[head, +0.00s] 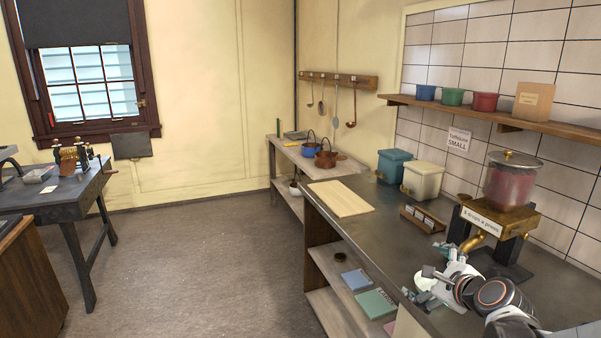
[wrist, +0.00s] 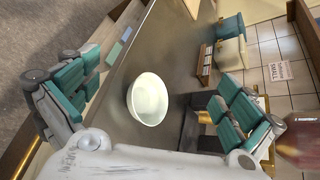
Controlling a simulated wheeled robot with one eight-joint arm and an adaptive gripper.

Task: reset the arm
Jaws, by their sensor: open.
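My gripper (head: 431,276) is at the lower right of the head view, over the near part of the dark counter (head: 381,220). In the wrist view my gripper (wrist: 156,98) has its two teal-padded fingers wide apart with nothing between them. A pale white bowl (wrist: 148,99) stands upright on the counter below, seen in the gap between the fingers. In the head view the bowl (head: 427,281) is partly hidden by my gripper. I cannot tell the exact height of the fingers above it.
A brass machine (head: 487,222) with a red-filled jar (head: 511,184) stands close beside my arm. A small card rack (head: 422,219), a cream canister (head: 422,180), a blue canister (head: 393,165) and a wooden board (head: 341,198) are farther along. A shelf (head: 480,111) hangs above.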

